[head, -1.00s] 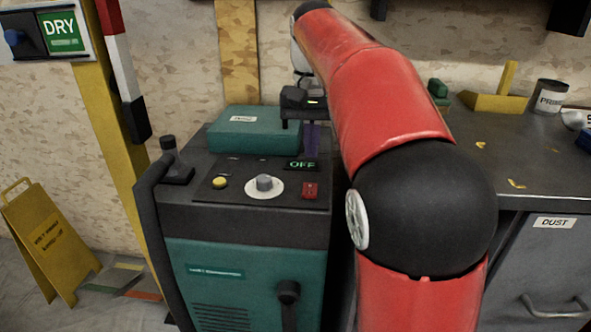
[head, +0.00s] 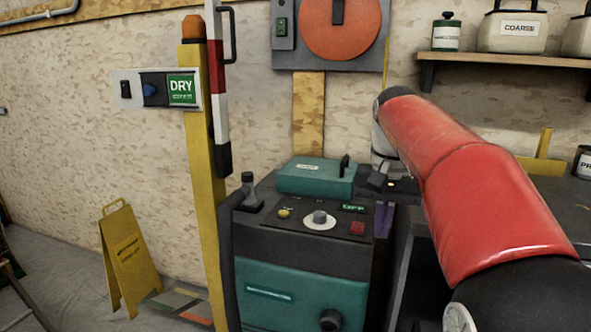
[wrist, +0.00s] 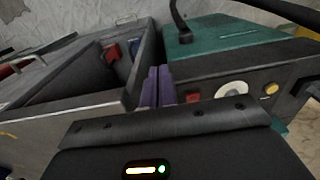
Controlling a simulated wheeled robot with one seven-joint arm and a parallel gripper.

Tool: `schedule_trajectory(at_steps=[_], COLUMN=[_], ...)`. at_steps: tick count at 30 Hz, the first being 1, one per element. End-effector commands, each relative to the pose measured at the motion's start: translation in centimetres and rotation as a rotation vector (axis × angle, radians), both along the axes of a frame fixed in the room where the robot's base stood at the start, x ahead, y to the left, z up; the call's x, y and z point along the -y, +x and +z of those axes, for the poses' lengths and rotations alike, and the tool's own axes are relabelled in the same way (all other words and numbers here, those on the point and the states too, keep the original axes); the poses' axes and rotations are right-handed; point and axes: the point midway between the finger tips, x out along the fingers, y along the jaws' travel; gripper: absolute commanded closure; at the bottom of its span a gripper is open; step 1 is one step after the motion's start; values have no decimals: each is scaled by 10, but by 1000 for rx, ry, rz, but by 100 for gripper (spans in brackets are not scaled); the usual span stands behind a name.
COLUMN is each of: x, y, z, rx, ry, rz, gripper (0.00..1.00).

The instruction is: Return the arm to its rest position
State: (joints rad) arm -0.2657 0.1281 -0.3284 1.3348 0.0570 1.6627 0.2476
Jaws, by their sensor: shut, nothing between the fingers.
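My red arm (head: 490,205) reaches in from the right of the head view, bent forward and down. My gripper (head: 384,216) points down at the right side of a teal and black machine (head: 300,290). In the wrist view its two purple fingers (wrist: 155,87) lie together with nothing between them. The machine's top panel shows a grey knob on a white dial (head: 320,219), a red switch (head: 357,228), a yellow button (head: 283,213) and a lit OFF sign. The fingertips hang beside the panel's right edge; whether they touch anything cannot be told.
A teal lidded box (head: 312,180) sits on the machine. A dark bench (head: 565,200) stands to the right, partly hidden by my arm. A yellow post (head: 204,170) with a DRY sign (head: 181,90) and a yellow floor sign (head: 128,258) stand left. A shelf (head: 500,63) is above.

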Motion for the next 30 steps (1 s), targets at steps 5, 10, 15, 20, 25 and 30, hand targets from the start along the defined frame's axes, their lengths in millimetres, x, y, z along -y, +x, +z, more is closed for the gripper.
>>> schedule_trajectory(at_steps=[5,10,15,20,25,30], x=[5,9,10,7,0,-3], y=[-17,-39,-72,-121,-175,-204], z=[-3,-10,-23,-51,-97,-132], rx=[33,83,153,258,380,449], ry=[18,34,44,32,-22,-75], rz=[17,46,88,152,230,277], gripper=[100,100,100,100,100,100])
